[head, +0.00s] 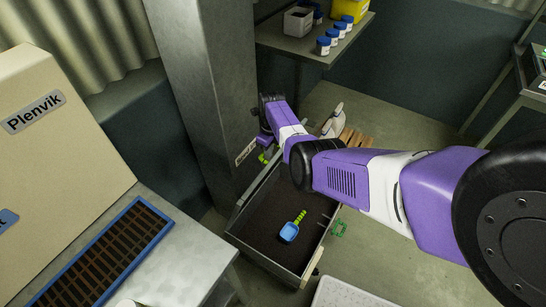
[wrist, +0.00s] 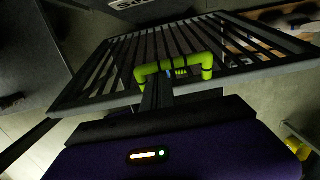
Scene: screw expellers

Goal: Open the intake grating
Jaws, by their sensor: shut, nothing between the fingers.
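The intake grating (wrist: 105,72) is a dark barred frame with a bright green handle (wrist: 180,66); it spans the middle of the wrist view. My gripper (wrist: 158,88) is shut and empty, with its dark fingers at the left part of the handle; I cannot tell whether they touch it. In the head view my gripper (head: 265,143) is at the far left corner of the intake bin (head: 262,262), with a bit of green just below it. No bars show over the bin's dark contents, so the grating appears raised at the left wall, seen nearly edge-on. My arm hides part of that area.
A blue scoop (head: 289,232) with a green handle lies in the bin. A grey column (head: 205,80) stands close behind my gripper. A shelf (head: 300,42) with blue-capped jars is behind. A Plenvik machine (head: 60,130) and a blue-framed tray (head: 140,212) are at left.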

